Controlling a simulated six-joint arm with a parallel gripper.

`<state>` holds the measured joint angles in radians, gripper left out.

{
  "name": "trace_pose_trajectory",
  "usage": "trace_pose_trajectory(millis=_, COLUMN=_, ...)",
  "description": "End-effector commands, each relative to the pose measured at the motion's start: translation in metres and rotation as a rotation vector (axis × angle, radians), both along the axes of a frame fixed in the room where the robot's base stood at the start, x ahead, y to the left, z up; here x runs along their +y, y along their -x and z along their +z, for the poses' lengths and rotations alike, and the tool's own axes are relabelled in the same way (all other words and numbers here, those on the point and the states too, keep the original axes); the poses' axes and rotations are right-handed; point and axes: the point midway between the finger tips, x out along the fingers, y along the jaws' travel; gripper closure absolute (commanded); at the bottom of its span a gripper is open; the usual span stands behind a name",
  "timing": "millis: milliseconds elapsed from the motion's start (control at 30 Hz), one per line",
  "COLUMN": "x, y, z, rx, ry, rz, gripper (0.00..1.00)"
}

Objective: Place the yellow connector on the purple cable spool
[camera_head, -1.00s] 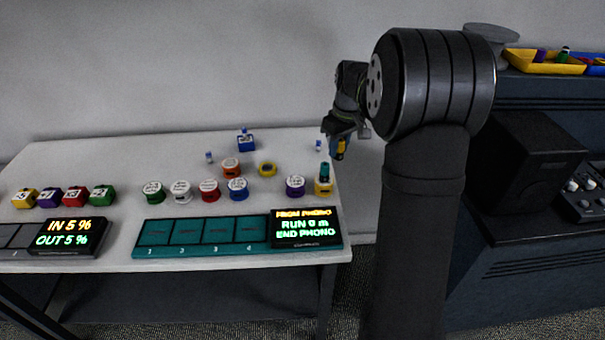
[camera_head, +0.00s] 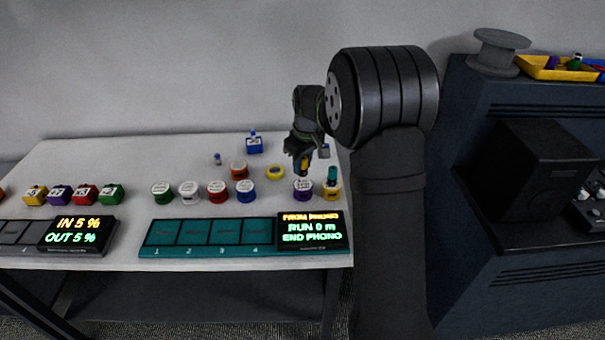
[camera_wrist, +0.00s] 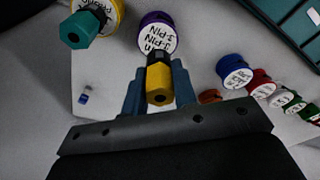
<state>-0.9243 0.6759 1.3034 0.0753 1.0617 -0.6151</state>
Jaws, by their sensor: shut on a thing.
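My gripper (camera_wrist: 157,92) is shut on the yellow connector (camera_wrist: 159,82), a yellow piece with a dark band. In the head view the yellow connector (camera_head: 304,164) hangs below my gripper (camera_head: 301,160), over the purple cable spool (camera_head: 303,191). In the wrist view the purple cable spool (camera_wrist: 158,23) has a white label on top and lies just beyond the connector's dark end. The connector's end overlaps the spool's edge there; I cannot tell whether they touch.
The yellow spool (camera_head: 331,193) with a teal connector (camera_head: 332,174) on it stands close on the right. Blue (camera_head: 245,191), red (camera_head: 217,191) and other spools stand to the left. A teal panel with a display (camera_head: 312,233) lies in front.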

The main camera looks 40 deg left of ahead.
Motion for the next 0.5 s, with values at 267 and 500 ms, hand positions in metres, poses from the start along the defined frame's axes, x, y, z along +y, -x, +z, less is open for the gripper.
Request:
trace_pose_trajectory(millis=267, x=-0.001, y=0.000, z=-0.036, rx=0.002, ry=0.003, rz=-0.001, gripper=0.98)
trace_pose_trajectory(millis=500, x=0.000, y=0.000, z=-0.039, rx=0.001, ry=0.001, rz=-0.001, gripper=0.98)
